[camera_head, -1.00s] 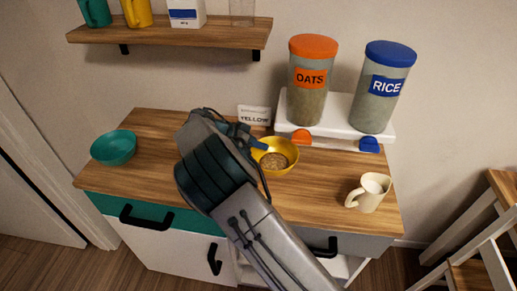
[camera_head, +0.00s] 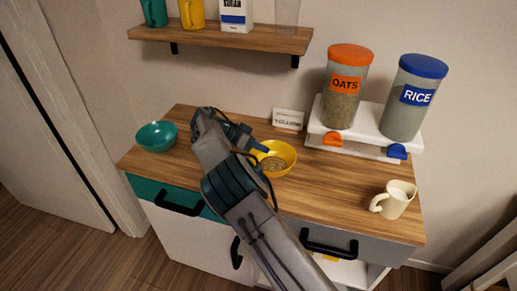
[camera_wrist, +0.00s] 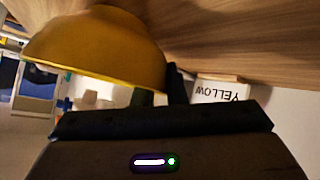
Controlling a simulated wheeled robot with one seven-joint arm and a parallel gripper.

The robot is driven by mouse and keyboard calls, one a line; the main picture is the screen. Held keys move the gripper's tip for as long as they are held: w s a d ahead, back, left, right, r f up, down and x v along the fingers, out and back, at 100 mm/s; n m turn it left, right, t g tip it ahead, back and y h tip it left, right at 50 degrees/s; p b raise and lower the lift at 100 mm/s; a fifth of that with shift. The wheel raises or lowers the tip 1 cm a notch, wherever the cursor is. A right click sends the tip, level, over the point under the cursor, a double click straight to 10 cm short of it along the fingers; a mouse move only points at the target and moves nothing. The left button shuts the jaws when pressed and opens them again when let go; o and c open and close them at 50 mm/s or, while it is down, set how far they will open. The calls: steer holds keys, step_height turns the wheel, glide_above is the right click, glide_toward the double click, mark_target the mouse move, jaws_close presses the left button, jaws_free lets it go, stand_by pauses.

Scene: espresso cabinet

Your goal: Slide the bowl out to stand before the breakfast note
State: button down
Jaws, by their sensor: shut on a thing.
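The yellow bowl (camera_head: 289,154), with grainy oat-like food inside, stands upright on the wooden counter in the head view. The breakfast note, a small white card (camera_head: 288,118) reading "YELLOW", stands behind it and slightly to its right, against the wall. My gripper (camera_head: 261,146) is shut on the bowl's left rim; the far side of its grip is partly hidden by the arm. In the wrist view the bowl (camera_wrist: 95,50) fills the upper left and the card (camera_wrist: 222,91) shows upside down to the right, apart from the bowl.
The white dispenser stand (camera_head: 360,141) holds the oats jar (camera_head: 340,105) and rice jar (camera_head: 402,120), right of the bowl. A cream mug (camera_head: 397,201) stands at the right front. A teal bowl (camera_head: 157,137) sits at the left. The counter front of the dispenser is clear.

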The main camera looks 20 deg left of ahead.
steer(key=shift+a+f, duration=0.1)
steer(key=c, duration=1.4)
jaws_free()
steer(key=shift+a, duration=0.1)
steer(key=p+v, duration=0.5)
steer(key=v, duration=0.6)
steer(key=shift+s+a+r+p, duration=0.1)
steer(key=shift+r+p, duration=0.25)
steer(key=shift+p, duration=0.05)
steer(key=shift+s+a, duration=0.15)
